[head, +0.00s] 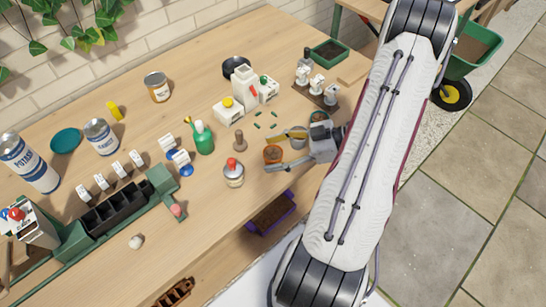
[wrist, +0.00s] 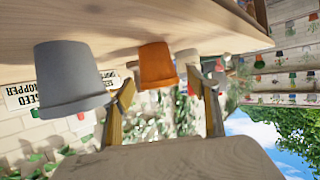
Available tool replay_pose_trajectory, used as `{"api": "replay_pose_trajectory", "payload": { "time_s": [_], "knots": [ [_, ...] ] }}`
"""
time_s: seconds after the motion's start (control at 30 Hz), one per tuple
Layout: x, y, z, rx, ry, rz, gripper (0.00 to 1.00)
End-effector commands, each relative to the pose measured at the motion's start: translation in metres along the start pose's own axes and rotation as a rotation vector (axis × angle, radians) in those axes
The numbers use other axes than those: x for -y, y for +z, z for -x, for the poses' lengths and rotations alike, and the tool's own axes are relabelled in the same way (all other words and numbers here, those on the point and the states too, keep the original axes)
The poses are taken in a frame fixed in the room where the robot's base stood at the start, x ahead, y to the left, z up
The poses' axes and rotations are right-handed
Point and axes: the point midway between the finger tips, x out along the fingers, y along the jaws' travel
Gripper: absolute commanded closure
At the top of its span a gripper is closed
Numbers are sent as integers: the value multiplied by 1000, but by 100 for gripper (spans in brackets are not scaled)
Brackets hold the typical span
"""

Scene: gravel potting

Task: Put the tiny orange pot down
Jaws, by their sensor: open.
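The tiny orange pot (head: 273,154) stands upright on the wooden bench, with dark contents showing inside its rim in the head view. In the wrist view the orange pot (wrist: 156,65) appears upside down because the picture is inverted, and its base looks to be against the bench top. My gripper (head: 281,151) is open, with its fingers spread on either side of the pot. In the wrist view a gap shows between the pot and the right finger of my gripper (wrist: 160,78); whether the left finger touches it is unclear.
A grey pot (wrist: 68,80) stands close beside the orange pot. A purple-edged tray (head: 270,214) lies toward the front. Bare bench lies between the jar and the tray.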

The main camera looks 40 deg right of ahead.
Motion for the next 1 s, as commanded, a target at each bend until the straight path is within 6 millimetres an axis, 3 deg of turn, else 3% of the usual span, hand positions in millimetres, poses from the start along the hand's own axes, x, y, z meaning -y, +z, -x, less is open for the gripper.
{"api": "replay_pose_trajectory", "payload": {
  "time_s": [0.6,0.8,1.0],
  "knots": [
    [0,0,-6,0,1,-1,41],
    [0,0,-6,0,1,-1,85],
    [0,0,-6,0,1,-1,88]
  ]
}}
